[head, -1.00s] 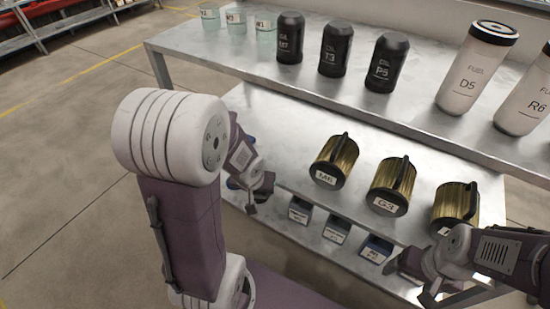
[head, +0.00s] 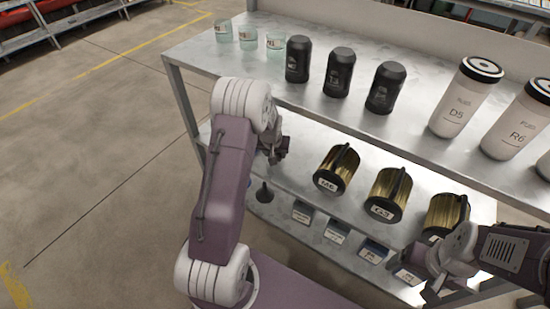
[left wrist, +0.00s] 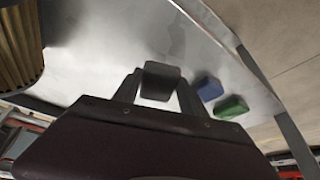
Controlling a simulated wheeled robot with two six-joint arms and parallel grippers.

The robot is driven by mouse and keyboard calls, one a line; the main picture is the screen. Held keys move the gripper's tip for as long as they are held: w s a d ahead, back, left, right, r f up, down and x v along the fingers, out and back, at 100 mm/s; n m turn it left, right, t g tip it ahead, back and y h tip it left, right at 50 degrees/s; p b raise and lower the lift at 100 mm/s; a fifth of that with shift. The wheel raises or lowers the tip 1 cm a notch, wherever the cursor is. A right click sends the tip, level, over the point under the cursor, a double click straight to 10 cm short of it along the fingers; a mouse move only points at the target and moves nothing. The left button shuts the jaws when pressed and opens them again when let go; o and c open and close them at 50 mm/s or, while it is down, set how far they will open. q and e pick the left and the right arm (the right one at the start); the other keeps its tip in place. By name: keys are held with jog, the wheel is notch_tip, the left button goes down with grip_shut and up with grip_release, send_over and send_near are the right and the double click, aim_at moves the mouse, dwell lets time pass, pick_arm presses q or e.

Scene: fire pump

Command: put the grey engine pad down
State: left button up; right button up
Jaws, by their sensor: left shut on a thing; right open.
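The grey engine pad (left wrist: 160,80) is a small dark grey block between the fingers of my left gripper in the left wrist view, with the pale metal shelf behind it. My left gripper (left wrist: 158,92) is shut on it. In the head view my left gripper (head: 276,152) is over the back left of the lower shelf (head: 290,182), left of the brass cans; the pad cannot be made out there. I cannot tell whether the pad touches the shelf. My right gripper (head: 432,292) is open at the lower shelf's front right.
A blue block (left wrist: 208,88) and a green block (left wrist: 232,107) lie near the pad. A dark funnel-like thing (head: 264,192) stands front left. Brass cans (head: 337,170) and small labelled boxes (head: 337,232) occupy the lower shelf. The upper shelf (head: 225,68) overhangs behind, holding bottles.

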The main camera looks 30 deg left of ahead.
pick_arm(q)
jog(key=shift+f+b, duration=0.85)
jog(key=shift+f, duration=0.95)
jog(key=o, duration=1.2)
